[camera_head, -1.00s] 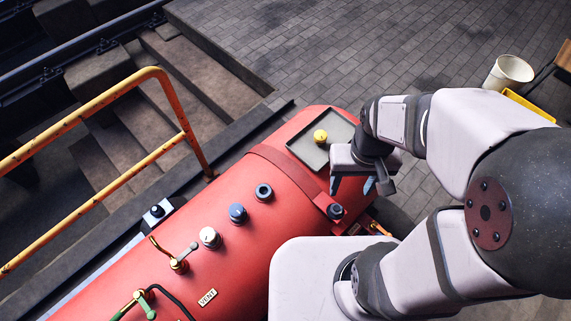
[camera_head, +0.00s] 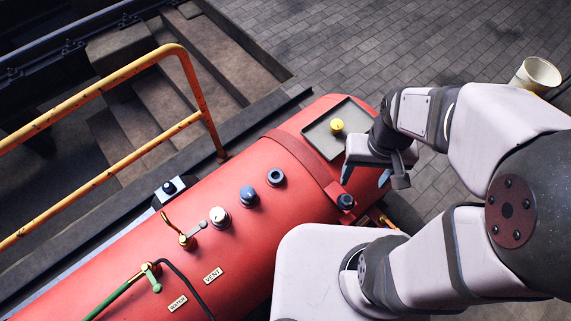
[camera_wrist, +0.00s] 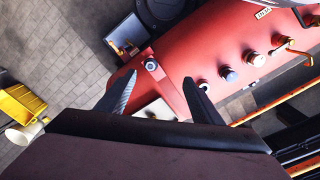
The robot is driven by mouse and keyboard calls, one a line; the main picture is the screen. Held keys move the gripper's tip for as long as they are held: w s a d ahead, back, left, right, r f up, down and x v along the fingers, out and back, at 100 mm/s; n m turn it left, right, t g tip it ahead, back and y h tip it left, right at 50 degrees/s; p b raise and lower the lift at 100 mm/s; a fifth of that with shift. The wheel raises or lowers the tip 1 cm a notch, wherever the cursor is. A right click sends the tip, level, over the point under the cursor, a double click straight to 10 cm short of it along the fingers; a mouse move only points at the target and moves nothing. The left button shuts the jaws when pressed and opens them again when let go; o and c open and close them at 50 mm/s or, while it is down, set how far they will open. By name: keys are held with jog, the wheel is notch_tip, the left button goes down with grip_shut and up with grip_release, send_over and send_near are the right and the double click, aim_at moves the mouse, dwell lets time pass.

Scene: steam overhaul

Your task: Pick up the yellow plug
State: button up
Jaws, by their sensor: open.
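The yellow plug (camera_head: 337,125) stands in the shallow grey tray (camera_head: 318,137) on top of the red boiler (camera_head: 235,205), near its far end in the head view. My gripper (camera_head: 366,178) is open and empty. It is over the boiler, to the right of and nearer than the tray, apart from the plug. In the wrist view, the open fingers (camera_wrist: 160,77) point toward the boiler. Part of the pale tray (camera_wrist: 160,106) shows between them, and I cannot make out the yellow plug there.
A dark round fitting (camera_head: 345,201) sits close below my gripper. A white-topped plug (camera_head: 219,217), a blue plug (camera_head: 248,195) and a dark ring (camera_head: 276,177) line the boiler. A yellow handrail (camera_head: 120,78) runs on the left. A pale bucket (camera_head: 539,73) stands on the paving.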

jog(key=t+b, duration=0.5)
jog(key=b, duration=1.1)
send_near(337, 125)
jog(key=f, duration=0.2)
jog(key=shift+w+f+n+p, duration=0.3)
jog(key=shift+w+f, duration=0.55)
jog(key=shift+f, duration=0.05)
jog(key=shift+f, duration=0.1)
jog(key=shift+g, duration=0.3)
jog(key=shift+p+x, duration=0.85)
jog(key=shift+x, duration=1.65)
jog(key=shift+w+d, duration=0.1)
jog(key=shift+w, duration=0.1)
